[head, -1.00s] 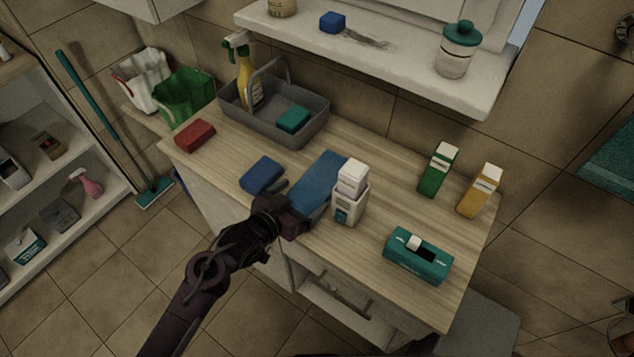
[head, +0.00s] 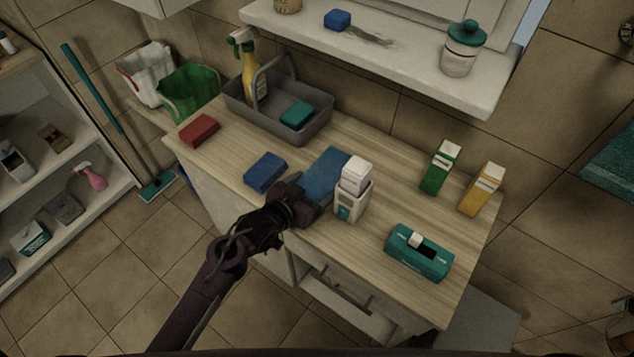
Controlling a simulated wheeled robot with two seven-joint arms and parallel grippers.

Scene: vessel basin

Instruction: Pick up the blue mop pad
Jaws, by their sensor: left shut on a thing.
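The blue mop pad (head: 326,171) is a flat blue rectangle on the wooden counter, left of the white dispenser box. My left gripper (head: 311,200) is at the pad's near end and is shut on it. The jaws and wrist hide that near edge. I cannot tell any gap between pad and counter. My right gripper is not in view.
A blue sponge (head: 265,172) lies just left of the gripper. The white dispenser (head: 351,200) stands close on the right. A grey caddy (head: 320,126), a red sponge (head: 199,130), a teal box (head: 419,253) and green (head: 440,168) and yellow (head: 481,190) cartons are farther off.

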